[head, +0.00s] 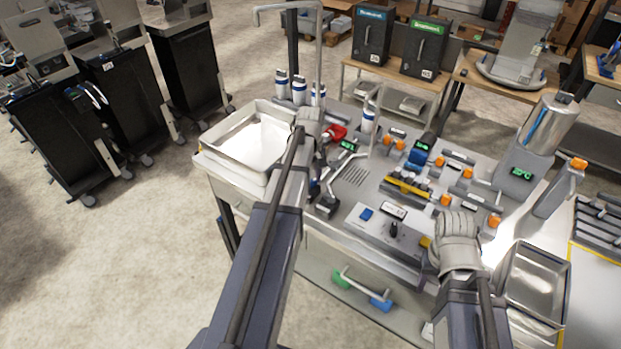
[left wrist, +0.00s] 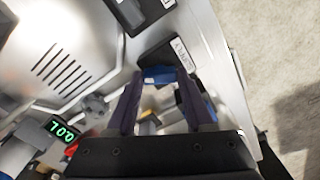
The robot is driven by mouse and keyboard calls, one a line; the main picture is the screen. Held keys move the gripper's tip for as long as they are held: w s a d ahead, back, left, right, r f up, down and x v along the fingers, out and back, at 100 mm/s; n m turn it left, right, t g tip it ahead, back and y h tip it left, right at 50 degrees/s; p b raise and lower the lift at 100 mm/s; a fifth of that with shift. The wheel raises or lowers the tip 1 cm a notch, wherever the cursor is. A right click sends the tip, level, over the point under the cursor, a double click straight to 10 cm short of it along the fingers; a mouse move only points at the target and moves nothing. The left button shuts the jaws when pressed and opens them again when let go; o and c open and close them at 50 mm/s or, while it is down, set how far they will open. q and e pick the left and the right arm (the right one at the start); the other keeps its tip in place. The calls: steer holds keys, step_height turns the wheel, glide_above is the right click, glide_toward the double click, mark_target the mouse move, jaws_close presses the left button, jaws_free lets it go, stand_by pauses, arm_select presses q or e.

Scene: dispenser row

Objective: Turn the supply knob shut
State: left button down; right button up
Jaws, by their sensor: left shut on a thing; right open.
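My left gripper (head: 318,190) reaches down at the left front of the grey bench top, beside the slotted drain. In the left wrist view its two dark fingers (left wrist: 160,88) stand apart on either side of a blue part (left wrist: 160,74), which looks like the supply knob, and are shut on it. A black block with a white label (left wrist: 170,48) lies just beyond the tips. The knob's turn angle cannot be read. My right gripper (head: 452,245) is open over the bench's right front; its fingertips are mostly hidden by the wrist.
The slotted drain (head: 355,174) and a green display (left wrist: 62,129) lie close to my left gripper. A metal tray (head: 245,143) stands at left, another tray (head: 533,275) at right. Orange-ended valves (head: 445,200) and a control box with a black knob (head: 393,229) crowd the bench.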

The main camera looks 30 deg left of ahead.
mark_target(311, 181)
arm_select(q)
steer(key=m, duration=1.2)
steer(key=shift+m, duration=0.3)
stand_by(0.3)
steer(key=shift+c, duration=1.4)
jaws_free()
steer(key=shift+r, duration=0.1)
step_height(311, 181, up, 8)
steer(key=p, duration=0.8)
steer(key=shift+f, duration=0.2)
